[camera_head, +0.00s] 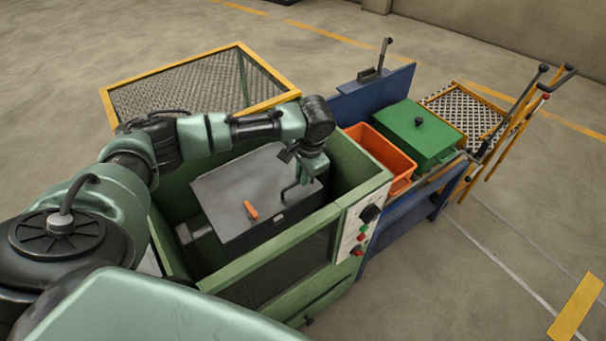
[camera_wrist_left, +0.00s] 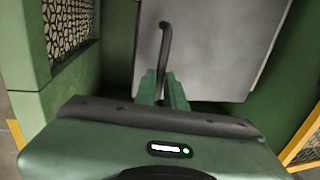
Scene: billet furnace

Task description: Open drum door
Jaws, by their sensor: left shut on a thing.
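The drum door looks like a flat grey panel (camera_head: 228,188) over a dark box inside the green machine housing (camera_head: 265,255); it appears to lie across the box top. It also shows in the left wrist view (camera_wrist_left: 205,50). An orange handle (camera_head: 251,210) sits near its front edge. A thin black bent handle (camera_wrist_left: 164,42) stands at the panel's side. My left gripper (camera_wrist_left: 163,90) is shut on this black handle, above the box's right side; its fingers (camera_head: 303,172) point down in the head view. The wrist housing hides the handle's lower end. My right gripper is not in view.
A yellow-framed mesh guard (camera_head: 180,85) stands behind the housing. A control panel (camera_head: 358,228) is on its right corner. To the right are an orange bin (camera_head: 385,158), a green lidded box (camera_head: 418,135) and a blue bench (camera_head: 400,212). Long-handled tools (camera_head: 515,115) stand beyond.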

